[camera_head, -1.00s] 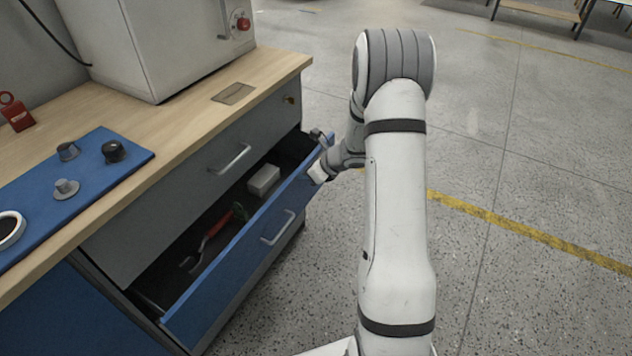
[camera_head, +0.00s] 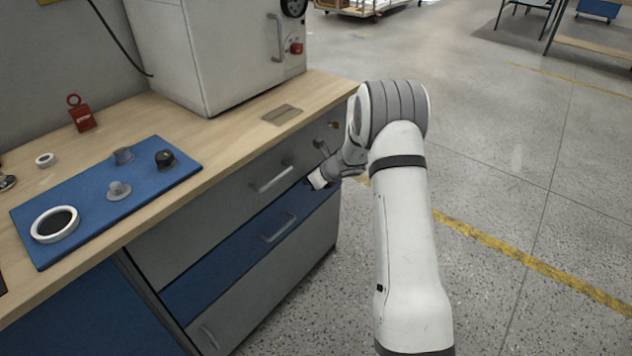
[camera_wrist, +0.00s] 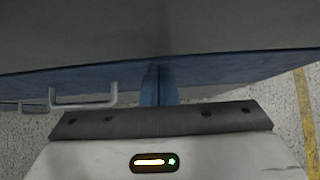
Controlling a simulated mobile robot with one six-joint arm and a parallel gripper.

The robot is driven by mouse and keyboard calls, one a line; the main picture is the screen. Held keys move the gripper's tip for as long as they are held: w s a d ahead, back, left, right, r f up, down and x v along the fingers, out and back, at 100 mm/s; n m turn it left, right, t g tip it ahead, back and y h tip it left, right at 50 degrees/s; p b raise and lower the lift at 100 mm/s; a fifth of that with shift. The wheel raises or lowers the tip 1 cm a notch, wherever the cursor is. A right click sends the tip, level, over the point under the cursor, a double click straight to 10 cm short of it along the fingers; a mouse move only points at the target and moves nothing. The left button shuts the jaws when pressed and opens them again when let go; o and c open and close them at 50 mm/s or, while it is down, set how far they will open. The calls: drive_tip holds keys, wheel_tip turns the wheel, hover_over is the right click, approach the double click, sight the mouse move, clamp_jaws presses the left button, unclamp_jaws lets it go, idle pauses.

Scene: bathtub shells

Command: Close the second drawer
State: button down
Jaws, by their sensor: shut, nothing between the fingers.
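The second drawer is the blue-fronted one (camera_head: 232,252) below the grey top drawer. It now sits about flush with the cabinet in the head view, and its inside no longer shows. Its bar handle (camera_head: 278,227) is on the front. My gripper (camera_head: 317,180) is at the right end of the blue front, near its upper edge. In the wrist view my shut, empty fingers (camera_wrist: 158,82) point at the blue front (camera_wrist: 215,70). I cannot tell whether they touch it.
The grey top drawer (camera_head: 215,218) is shut above, and another grey drawer (camera_head: 265,290) lies below. On the wooden worktop (camera_head: 215,135) are a blue mat (camera_head: 75,215) with small parts, a red padlock-like object (camera_head: 80,113) and a white machine (camera_head: 205,50). Open floor lies right.

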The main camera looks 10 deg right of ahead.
drive_tip(key=shift+w+a+r, duration=0.2)
drive_tip(key=shift+a+r, duration=0.05)
drive_tip(key=s+d+r, duration=0.7)
drive_tip(key=s+d, duration=0.1)
drive_tip(key=s, duration=0.1)
drive_tip(key=s+a+r+n+g+p, duration=0.2)
drive_tip(key=s+a+r+n+p, duration=0.2)
drive_tip(key=s+r+n, duration=0.4)
drive_tip(key=s+a+r+n+g+p, duration=0.1)
drive_tip(key=s+a+r+n+p, duration=0.2)
drive_tip(key=s+r+n, duration=0.6)
drive_tip(key=s+d+r+n+h+p, duration=0.1)
drive_tip(key=s+r+n+h+p, duration=0.2)
drive_tip(key=s, duration=0.6)
drive_tip(key=s+d+r+n+g+h+p, duration=0.1)
drive_tip(key=s+d+r+n+h+p, duration=0.1)
drive_tip(key=s+r+n, duration=0.5)
drive_tip(key=shift+s+d+r+n+h+p, duration=0.3)
drive_tip(key=shift+s+r+h+p, duration=0.25)
drive_tip(key=shift+s, duration=0.5)
